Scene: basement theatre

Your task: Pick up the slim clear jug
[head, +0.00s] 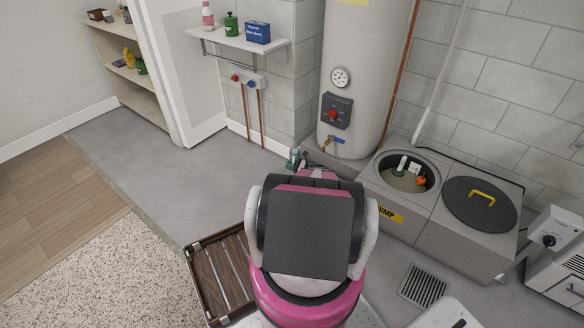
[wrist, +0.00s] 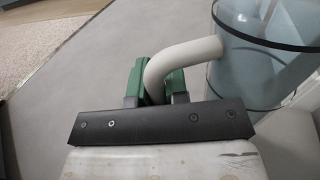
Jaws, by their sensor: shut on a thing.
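The slim clear jug (wrist: 262,70) fills the upper right of the wrist view. It has bluish see-through walls, a dark rim line and a curved off-white handle (wrist: 190,55). My gripper (wrist: 156,84) is shut on the handle, with one green finger on each side of it.
A grey sump box (head: 425,240) with an open round pit and a black lid (head: 480,205) stands at right. A water heater (head: 360,80) is behind it. A wall shelf (head: 238,40) holds bottles. A brown slatted tray (head: 215,275) lies at lower left. Grey floor at left is clear.

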